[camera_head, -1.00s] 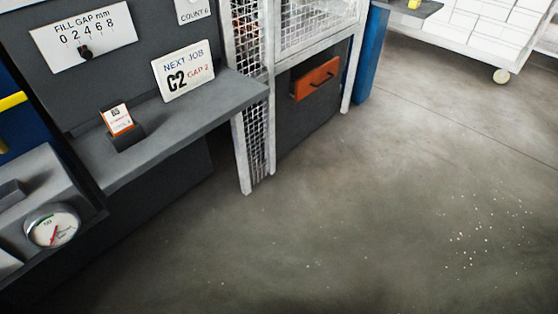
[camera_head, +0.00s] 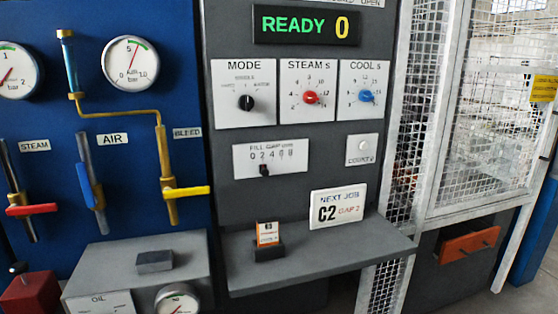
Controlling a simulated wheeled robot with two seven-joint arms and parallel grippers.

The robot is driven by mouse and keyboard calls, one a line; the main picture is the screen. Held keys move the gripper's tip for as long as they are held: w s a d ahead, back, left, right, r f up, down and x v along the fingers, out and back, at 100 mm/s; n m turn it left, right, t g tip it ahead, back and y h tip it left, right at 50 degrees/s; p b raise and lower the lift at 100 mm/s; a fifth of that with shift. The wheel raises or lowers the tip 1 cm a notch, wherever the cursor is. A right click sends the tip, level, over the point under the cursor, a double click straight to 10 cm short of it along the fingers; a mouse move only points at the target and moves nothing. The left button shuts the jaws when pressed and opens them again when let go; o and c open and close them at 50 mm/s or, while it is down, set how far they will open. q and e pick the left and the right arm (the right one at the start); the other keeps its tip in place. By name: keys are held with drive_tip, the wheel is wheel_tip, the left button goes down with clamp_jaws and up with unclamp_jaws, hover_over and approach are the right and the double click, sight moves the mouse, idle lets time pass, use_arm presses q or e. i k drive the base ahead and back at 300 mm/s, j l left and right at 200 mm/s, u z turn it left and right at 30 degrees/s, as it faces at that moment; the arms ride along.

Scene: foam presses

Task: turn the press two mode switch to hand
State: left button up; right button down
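The mode switch (camera_head: 246,102) is a black rotary knob on a white plate labelled MODE, on the dark grey press panel (camera_head: 225,185). Its small position labels are too fine to read surely; the knob looks near upright. Whether this panel belongs to press two cannot be told. Neither of my grippers is in view.
Beside the switch are a red STEAM knob (camera_head: 311,98) and a blue COOL knob (camera_head: 367,96). A grey shelf (camera_head: 340,250) juts out underneath. A mesh guard (camera_head: 480,110) stands right, blue valve panel (camera_head: 120,190) left.

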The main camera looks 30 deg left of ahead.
sight(246, 102)
drive_tip(key=u, duration=1.25)
